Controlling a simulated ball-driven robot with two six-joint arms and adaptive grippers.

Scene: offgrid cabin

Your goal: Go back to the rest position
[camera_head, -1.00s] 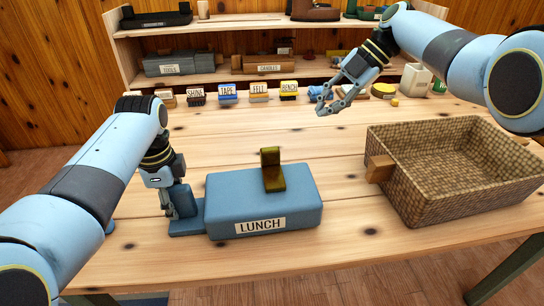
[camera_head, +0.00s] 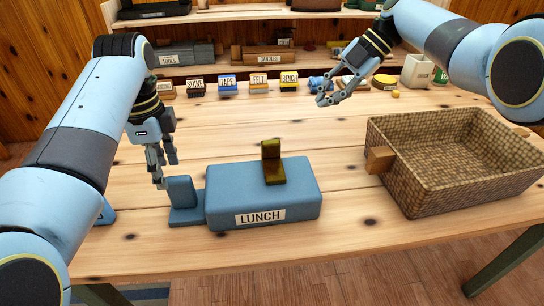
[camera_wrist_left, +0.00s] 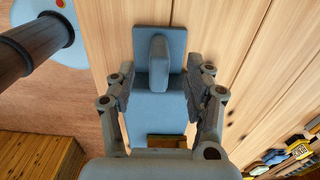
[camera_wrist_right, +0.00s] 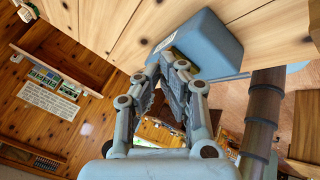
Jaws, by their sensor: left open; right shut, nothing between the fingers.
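My left gripper (camera_head: 162,176) is open above and behind the blue handle piece at the left end of the blue LUNCH box (camera_head: 225,190). In the left wrist view the upright blue handle (camera_wrist_left: 158,62) appears between and beyond the open fingers (camera_wrist_left: 160,85), apart from them. My right gripper (camera_head: 322,101) is shut and empty, raised over the back of the table toward the right. In the right wrist view its fingers (camera_wrist_right: 172,70) are close together, with the blue box (camera_wrist_right: 203,42) beyond.
A wicker basket (camera_head: 440,194) with a wooden handle stands at the right of the table (camera_head: 330,228). Several labelled blocks, such as TAPE (camera_head: 227,84), line the back edge. A shelf (camera_head: 215,70) stands behind.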

